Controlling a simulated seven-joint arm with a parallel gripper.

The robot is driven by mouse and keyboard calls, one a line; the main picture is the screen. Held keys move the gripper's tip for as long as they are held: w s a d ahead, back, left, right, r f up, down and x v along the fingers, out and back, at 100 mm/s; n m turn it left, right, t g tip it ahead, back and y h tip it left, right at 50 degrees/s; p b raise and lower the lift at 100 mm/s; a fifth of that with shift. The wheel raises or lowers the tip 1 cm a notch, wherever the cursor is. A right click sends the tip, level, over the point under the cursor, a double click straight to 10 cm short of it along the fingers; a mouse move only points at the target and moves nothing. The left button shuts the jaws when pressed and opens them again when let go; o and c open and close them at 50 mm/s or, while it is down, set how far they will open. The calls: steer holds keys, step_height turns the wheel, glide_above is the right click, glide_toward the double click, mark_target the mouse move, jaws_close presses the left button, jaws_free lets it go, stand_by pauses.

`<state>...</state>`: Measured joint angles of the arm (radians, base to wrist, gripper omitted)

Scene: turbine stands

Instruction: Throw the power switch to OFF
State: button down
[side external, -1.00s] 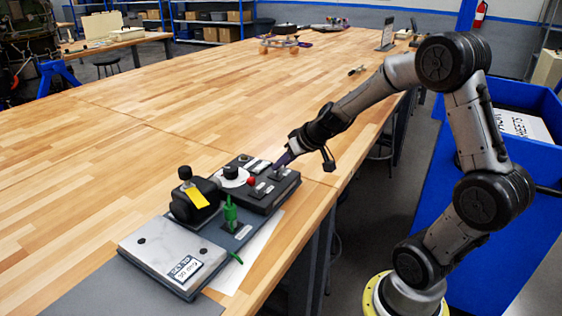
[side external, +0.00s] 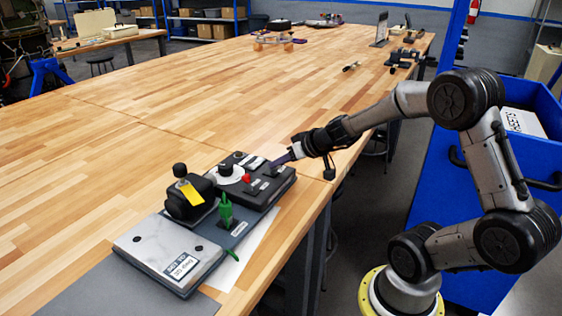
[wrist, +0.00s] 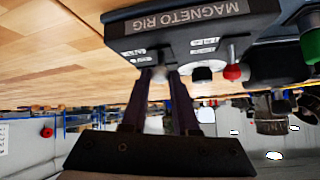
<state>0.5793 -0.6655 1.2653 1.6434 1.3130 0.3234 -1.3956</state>
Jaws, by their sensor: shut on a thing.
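The dark control box (side external: 252,199), labelled MAGNETO RIG, sits on a grey base on the wooden table. It also shows upside down in the wrist view (wrist: 255,27). My gripper (side external: 277,163) reaches its far right end from the right, fingers low and slanted. In the wrist view its dark purple fingers (wrist: 164,76) are closed around a small dark switch lever at the box face, mostly hidden between the tips. Small white labels beside it are too small to read. A red-tipped lever (side external: 246,178) stands next to the gripped switch; it shows in the wrist view (wrist: 232,71).
A white dial with a black knob (side external: 226,173), a black unit with a yellow tag (side external: 190,193) and a green lever (side external: 226,210) stand close by. A grey metal plate (side external: 166,250) is nearest the camera.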

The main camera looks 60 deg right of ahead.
steer(key=c, duration=0.7)
jaws_free()
steer(key=v, duration=1.4)
steer(key=shift+f, duration=0.1)
